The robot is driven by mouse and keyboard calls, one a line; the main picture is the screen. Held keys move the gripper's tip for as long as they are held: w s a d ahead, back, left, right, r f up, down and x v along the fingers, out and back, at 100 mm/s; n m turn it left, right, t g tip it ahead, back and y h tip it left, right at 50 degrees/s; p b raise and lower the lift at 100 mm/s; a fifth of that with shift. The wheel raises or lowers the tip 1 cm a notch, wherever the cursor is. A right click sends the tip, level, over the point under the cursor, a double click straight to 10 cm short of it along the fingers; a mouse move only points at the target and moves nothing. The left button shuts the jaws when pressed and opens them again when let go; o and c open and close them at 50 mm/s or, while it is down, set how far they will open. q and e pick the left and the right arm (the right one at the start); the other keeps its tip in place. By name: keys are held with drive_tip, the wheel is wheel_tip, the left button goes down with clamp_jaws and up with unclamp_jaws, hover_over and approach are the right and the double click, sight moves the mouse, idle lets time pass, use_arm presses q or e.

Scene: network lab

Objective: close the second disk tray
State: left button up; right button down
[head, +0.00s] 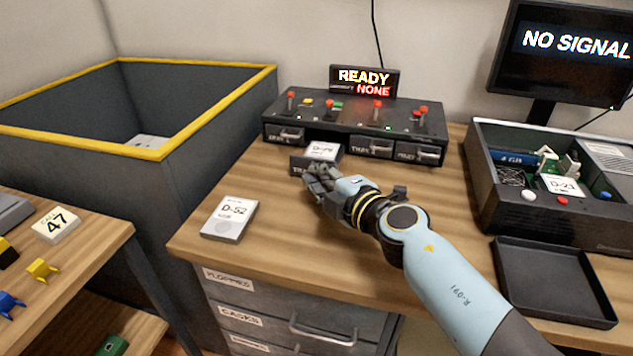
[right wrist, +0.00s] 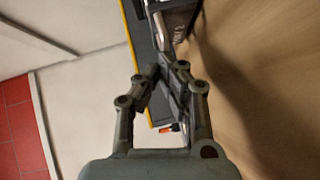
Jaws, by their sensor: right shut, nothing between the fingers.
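The dark disk unit (head: 272,113) stands at the back of the desk with a row of labelled trays. The second tray (head: 299,165) from the left is pulled out toward me and carries a disk with a white label (head: 322,149). The first tray (head: 286,134), the third (head: 371,147) and the fourth (head: 418,152) sit flush. My right gripper (head: 311,180) is shut and empty, right at the front of the open tray; I cannot tell whether it touches. Its fingers (right wrist: 163,76) also show in the right wrist view. My left gripper is not in view.
A loose disk D-52 (head: 230,217) lies at the desk's front left. A sign reading READY and NONE (head: 364,80) stands behind the unit. An open computer case (head: 510,222), an empty black tray (head: 553,282) and a monitor (head: 571,44) are at right. A yellow-rimmed bin (head: 196,122) stands left.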

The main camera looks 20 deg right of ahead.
sight(334, 157)
drive_tip(key=w+d, duration=0.2)
drive_tip(key=w, duration=0.1)
drive_tip(key=w+d+b, duration=0.1)
drive_tip(key=w+d, duration=0.1)
drive_tip(key=w, duration=0.1)
drive_tip(key=w+d, duration=0.3)
drive_tip(key=w, duration=0.1)
drive_tip(key=shift+b, duration=0.35)
drive_tip(key=shift+r, duration=0.2)
drive_tip(key=shift+w, duration=0.1)
